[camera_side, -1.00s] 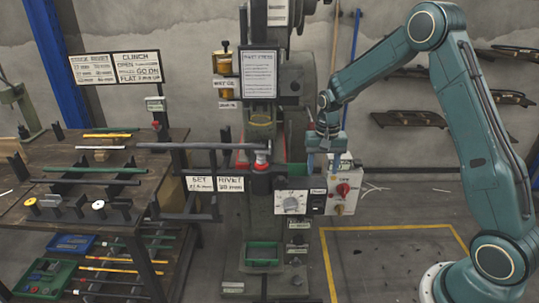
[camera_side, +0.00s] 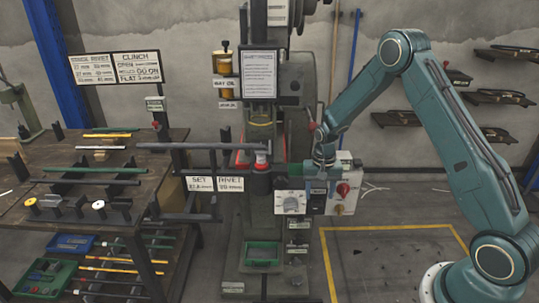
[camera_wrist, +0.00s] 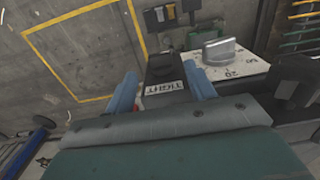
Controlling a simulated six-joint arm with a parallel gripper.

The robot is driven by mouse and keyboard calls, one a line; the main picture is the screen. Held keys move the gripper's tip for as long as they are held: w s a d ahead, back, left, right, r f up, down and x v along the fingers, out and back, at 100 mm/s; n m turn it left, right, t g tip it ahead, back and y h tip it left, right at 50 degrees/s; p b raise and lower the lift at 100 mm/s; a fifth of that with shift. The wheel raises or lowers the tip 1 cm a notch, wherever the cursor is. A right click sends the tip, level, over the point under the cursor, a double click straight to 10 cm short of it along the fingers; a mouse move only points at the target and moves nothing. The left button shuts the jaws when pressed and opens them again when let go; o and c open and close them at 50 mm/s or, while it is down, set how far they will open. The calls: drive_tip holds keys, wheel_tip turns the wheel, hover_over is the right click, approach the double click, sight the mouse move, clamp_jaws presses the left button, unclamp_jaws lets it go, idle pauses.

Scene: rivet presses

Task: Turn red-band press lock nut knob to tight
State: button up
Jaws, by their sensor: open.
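The press (camera_side: 262,215) stands in the middle of the side view, with red around its work area. On its lower front is a white dial plate with a grey pointer knob (camera_side: 291,202); this knob also shows in the wrist view (camera_wrist: 219,50), beside printed numbers. My gripper (camera_side: 321,187) is just right of the dial, pointing down and empty. In the wrist view its blue fingers (camera_wrist: 161,68) are open and apart. A dark block (camera_wrist: 162,68) and a label reading TIGHT (camera_wrist: 165,88) show between them. The lock nut knob itself is not clearly seen; my gripper may hide it.
A white control box with a red knob (camera_side: 343,190) is close behind and right of my gripper. A long grey bar (camera_side: 195,146) reaches from the workbench (camera_side: 150,182) to the press.

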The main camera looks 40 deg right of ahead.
sight(318, 205)
drive_tip(key=shift+f, duration=2.1)
drive_tip(key=c, duration=1)
